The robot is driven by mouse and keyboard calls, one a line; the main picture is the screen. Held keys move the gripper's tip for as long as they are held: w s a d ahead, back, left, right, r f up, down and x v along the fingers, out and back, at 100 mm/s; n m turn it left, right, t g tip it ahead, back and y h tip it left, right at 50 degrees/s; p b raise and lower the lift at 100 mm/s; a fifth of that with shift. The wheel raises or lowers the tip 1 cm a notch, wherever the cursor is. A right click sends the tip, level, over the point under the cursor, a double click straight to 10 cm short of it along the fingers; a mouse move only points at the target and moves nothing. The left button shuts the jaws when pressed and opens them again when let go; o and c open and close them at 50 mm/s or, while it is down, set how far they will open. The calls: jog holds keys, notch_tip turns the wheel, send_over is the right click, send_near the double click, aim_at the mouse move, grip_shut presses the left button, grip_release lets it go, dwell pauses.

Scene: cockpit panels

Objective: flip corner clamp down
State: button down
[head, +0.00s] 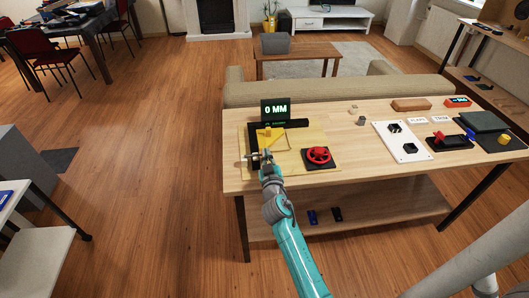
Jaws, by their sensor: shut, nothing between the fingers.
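A tan board (318,133) lies at the left end of the wooden table, with a black corner piece (297,123) along its back and left side. A small yellow part (266,132) stands at that corner. A small display (275,110) reading "0 MM" stands behind it. My gripper (259,156) is low over the board's front left, in front of the yellow part. Its fingers are shut and hold nothing that I can see. The gripper hides part of the corner piece, and I cannot tell the clamp's exact position or whether the gripper touches it.
A red handwheel (318,156) on a black base stands just right of my gripper. Farther right are a white plate (402,141) with dark shapes and a red-handled device (447,139). Small blocks (361,120) lie mid-table. The table's front middle is clear.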

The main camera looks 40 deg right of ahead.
jog(key=v, duration=1.2)
jog(key=shift+f, duration=0.1)
jog(key=s+a+f+n+y, duration=0.2)
jog(key=s+a+f+y, duration=0.15)
jog(key=s+a, duration=0.45)
jog(key=s+a+f+n+y, duration=0.1)
jog(key=s+a+f+y, duration=0.4)
jog(key=s, duration=0.6)
jog(key=s+a+r+y, duration=0.1)
jog(key=s+a+r, duration=0.2)
jog(key=s, duration=0.6)
jog(key=s+a+r, duration=0.4)
jog(key=s+r, duration=0.4)
jog(key=shift+s+r+n+y, duration=0.25)
jog(key=shift+s+n+y, duration=0.05)
jog(key=shift+s+y, duration=0.1)
